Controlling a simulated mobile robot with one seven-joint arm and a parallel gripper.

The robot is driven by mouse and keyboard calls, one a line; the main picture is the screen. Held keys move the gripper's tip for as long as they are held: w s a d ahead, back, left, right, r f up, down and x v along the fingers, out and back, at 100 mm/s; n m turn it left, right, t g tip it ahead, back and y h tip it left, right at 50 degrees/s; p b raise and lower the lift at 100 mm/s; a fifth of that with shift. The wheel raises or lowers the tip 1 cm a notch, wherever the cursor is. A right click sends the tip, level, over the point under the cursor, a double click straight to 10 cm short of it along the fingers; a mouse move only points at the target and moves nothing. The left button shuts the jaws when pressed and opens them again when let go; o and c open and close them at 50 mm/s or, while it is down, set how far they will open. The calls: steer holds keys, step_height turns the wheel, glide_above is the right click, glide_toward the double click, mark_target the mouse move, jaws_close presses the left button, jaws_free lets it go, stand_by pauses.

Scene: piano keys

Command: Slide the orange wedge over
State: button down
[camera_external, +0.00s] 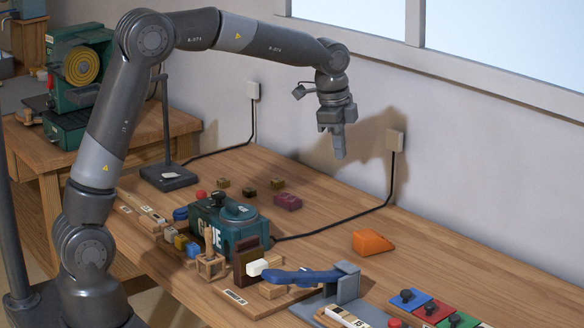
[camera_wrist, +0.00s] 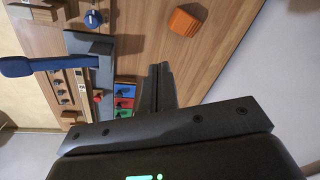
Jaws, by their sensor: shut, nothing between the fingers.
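The orange wedge (camera_external: 371,242) lies on the wooden table, right of the middle and toward the wall, with free wood around it. It also shows near the top of the wrist view (camera_wrist: 184,23). My gripper (camera_external: 340,155) is shut and empty, pointing down in the air near the wall, well above the table and up-left of the wedge in the external view. In the wrist view its closed fingers (camera_wrist: 158,72) point up the picture, with the wedge beyond them and apart from them.
A green glue machine (camera_external: 228,222) stands left of the wedge, and a blue-handled press (camera_external: 318,277) stands in front. Red, green and blue knobbed tiles (camera_external: 433,309) lie at front right. A black cable (camera_external: 340,221) runs behind the wedge to the wall. Bare wood (camera_external: 455,265) lies right of it.

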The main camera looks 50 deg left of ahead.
steer(key=w+d+f+m, duration=0.3)
steer(key=w+d+f, duration=0.1)
steer(key=w+f, duration=0.25)
steer(key=m+g, duration=0.2)
steer(key=m, duration=0.1)
glide_toward(394, 263)
step_height(394, 263, down, 6)
steer(key=shift+s+d+f, duration=0.15)
steer(key=a, duration=0.3)
steer(key=shift+r, duration=0.25)
steer(key=shift+a, duration=0.55)
steer(key=shift+a, duration=0.1)
steer(key=a, duration=2)
steer(key=shift+a, duration=0.15)
